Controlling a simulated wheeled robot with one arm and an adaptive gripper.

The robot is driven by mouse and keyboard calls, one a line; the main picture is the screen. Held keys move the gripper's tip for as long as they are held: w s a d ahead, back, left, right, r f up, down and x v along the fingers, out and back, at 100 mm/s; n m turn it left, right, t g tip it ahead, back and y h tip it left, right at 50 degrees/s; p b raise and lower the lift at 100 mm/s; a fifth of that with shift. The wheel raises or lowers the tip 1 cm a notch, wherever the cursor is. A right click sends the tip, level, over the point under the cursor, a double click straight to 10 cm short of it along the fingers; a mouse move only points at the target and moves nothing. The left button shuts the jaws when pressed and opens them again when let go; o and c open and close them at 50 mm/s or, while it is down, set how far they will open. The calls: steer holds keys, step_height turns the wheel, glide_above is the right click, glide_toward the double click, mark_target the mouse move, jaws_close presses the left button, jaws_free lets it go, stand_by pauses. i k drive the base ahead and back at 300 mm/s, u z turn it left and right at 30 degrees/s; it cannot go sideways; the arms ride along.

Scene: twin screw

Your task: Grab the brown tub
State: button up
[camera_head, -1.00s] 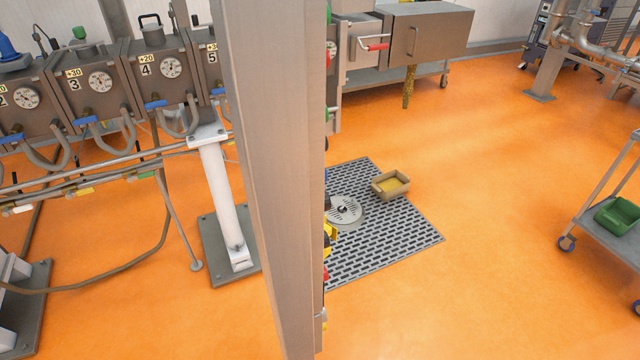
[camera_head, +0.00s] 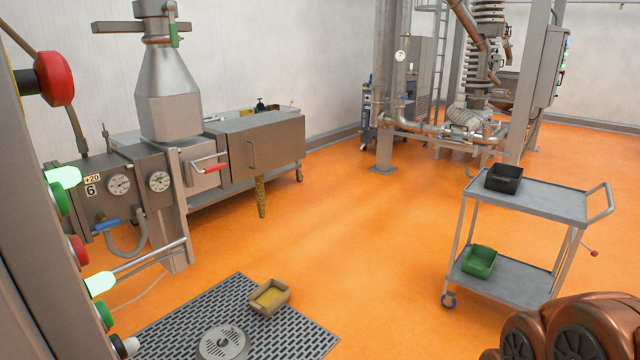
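The brown tub (camera_head: 284,299) is a small tan open box with yellow material inside. It sits on the dark floor grate (camera_head: 310,340) at the bottom of the view, left of centre. A copper-coloured part at the bottom right (camera_head: 590,325) looks like part of my own arm. My gripper's fingers are not in view, and nothing of mine touches the tub.
A grey two-shelf cart (camera_head: 560,205) stands at the right, with a black tub (camera_head: 503,178) on top and a green tub (camera_head: 479,262) below. Machinery (camera_head: 265,145) lines the left. A control panel post (camera_head: 35,260) fills the left edge. Orange floor between is clear.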

mark_target(271, 295)
steer(key=i, duration=3.8)
steer(key=u, duration=3.4)
